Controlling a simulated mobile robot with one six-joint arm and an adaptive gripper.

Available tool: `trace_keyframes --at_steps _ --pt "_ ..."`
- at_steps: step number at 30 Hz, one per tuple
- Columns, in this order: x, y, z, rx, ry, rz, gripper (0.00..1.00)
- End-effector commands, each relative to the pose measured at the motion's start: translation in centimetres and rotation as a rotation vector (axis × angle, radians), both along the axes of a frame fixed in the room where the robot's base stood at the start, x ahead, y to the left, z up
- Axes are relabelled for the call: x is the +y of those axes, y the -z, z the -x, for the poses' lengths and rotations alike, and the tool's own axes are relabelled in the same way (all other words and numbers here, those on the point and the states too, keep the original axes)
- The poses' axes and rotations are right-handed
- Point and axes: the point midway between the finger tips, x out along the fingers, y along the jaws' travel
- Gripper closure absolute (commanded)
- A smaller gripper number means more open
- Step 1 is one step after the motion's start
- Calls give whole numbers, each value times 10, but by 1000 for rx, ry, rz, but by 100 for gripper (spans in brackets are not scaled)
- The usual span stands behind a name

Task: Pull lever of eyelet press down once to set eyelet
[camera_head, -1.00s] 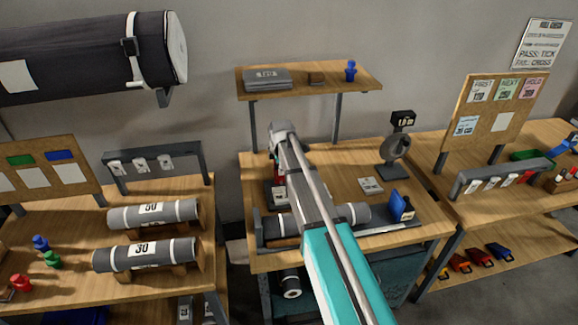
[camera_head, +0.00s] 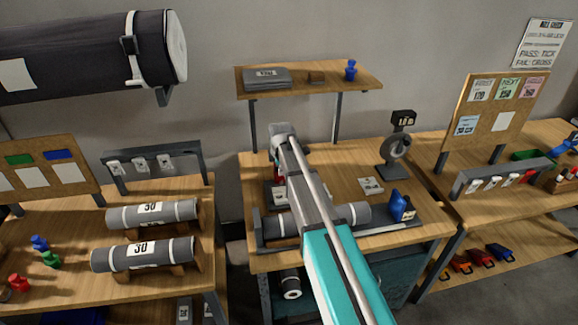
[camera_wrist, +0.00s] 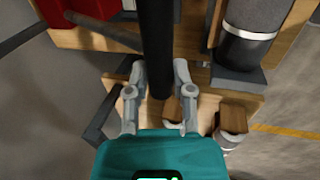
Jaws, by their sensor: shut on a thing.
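In the wrist view my gripper (camera_wrist: 160,72) is shut on a thick black bar (camera_wrist: 156,35), which looks like the grip of the press lever. The bar runs from the top edge down between both fingers. A red block (camera_wrist: 80,8), likely part of the eyelet press, shows at the upper left, with a dark rod (camera_wrist: 104,32) beside it. In the head view my arm covers most of the press, and only a small dark and red part (camera_head: 277,188) shows left of the arm. My fingers and the lever are hidden there.
A grey roll (camera_head: 283,224) lies at the front of the bench (camera_head: 345,158), partly behind my arm; its end shows in the wrist view (camera_wrist: 252,25). A blue item (camera_head: 401,205) and a tape stand (camera_head: 394,150) are at the right. A shelf (camera_head: 318,90) stands behind.

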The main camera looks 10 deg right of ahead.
Motion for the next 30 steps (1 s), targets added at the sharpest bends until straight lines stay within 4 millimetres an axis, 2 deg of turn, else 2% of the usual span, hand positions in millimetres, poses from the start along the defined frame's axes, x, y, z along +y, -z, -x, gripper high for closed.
trace_keyframes --at_steps 19,30 --pt "0 6 4 2 0 0 89" --pt "0 18 8 2 0 0 89"
